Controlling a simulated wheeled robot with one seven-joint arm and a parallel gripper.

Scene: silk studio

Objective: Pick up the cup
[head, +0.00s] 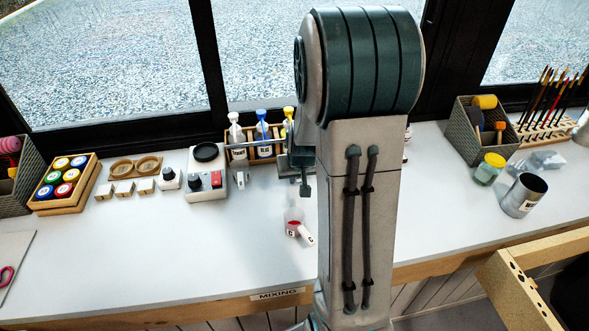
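A metal, cylinder-shaped cup (523,196) stands open-topped with a small label on the right side of the white table (150,270), well to the right of my arm. A small clear and white vessel with red marks (295,222) sits near the middle of the table, just below my gripper in the picture; I cannot tell whether it is a cup. My gripper (305,187) points down in front of the bottle rack, partly hidden by my arm. Whether its fingers are open or shut is not clear.
A rack of bottles (247,151), a device with a red switch (208,180) and a box of coloured jars (63,184) line the back. A yellow-lidded jar (489,169) stands near the metal cup. The table's front left is mostly clear.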

